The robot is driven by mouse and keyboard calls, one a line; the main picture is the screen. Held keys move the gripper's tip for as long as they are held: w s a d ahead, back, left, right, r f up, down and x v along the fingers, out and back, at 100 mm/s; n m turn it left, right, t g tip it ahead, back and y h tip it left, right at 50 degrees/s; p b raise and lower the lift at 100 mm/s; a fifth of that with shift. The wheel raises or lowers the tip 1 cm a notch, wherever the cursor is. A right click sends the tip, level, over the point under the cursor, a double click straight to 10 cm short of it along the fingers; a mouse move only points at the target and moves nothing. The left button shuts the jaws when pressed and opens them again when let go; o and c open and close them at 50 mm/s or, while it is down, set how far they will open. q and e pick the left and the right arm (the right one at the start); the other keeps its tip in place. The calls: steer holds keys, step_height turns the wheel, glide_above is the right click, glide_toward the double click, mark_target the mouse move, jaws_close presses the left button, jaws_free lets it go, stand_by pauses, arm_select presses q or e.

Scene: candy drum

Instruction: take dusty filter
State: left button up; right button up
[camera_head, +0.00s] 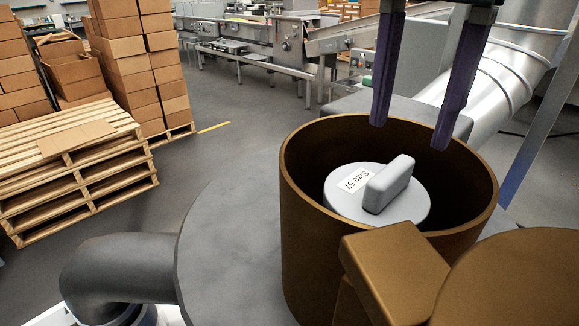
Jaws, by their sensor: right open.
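The filter (388,192) is a round, light grey piece with a raised bar handle and a white label reading "Size 57". It sits inside a brown cylindrical housing (301,243), below its rim. My right gripper (411,136) points down from the top, its two purple fingers apart, above the far part of the housing and higher than the filter's handle. It is open and empty. My left gripper is not in view. I cannot tell how dusty the filter is.
A brown lid-like part (510,285) with a block (395,270) stands at the front right, close to the housing. A grey round surface (235,225) surrounds the housing at left. A silver duct (500,75) is behind right. Pallets (75,175) and boxes stand far left.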

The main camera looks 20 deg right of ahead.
mark_target(393, 168)
steer(key=shift+f+p, duration=0.3)
steer(key=shift+f, duration=0.65)
steer(key=shift+f+p, duration=0.3)
steer(key=shift+p, duration=0.05)
steer(key=f+p, duration=0.1)
steer(key=f, duration=0.2)
steer(key=f+p, duration=0.1)
steer(key=shift+w+f+p, duration=0.3)
steer(key=shift+p, duration=0.05)
steer(key=shift+f, duration=0.2)
steer(key=c, duration=0.6)
jaws_close()
steer(key=shift+r, duration=0.1)
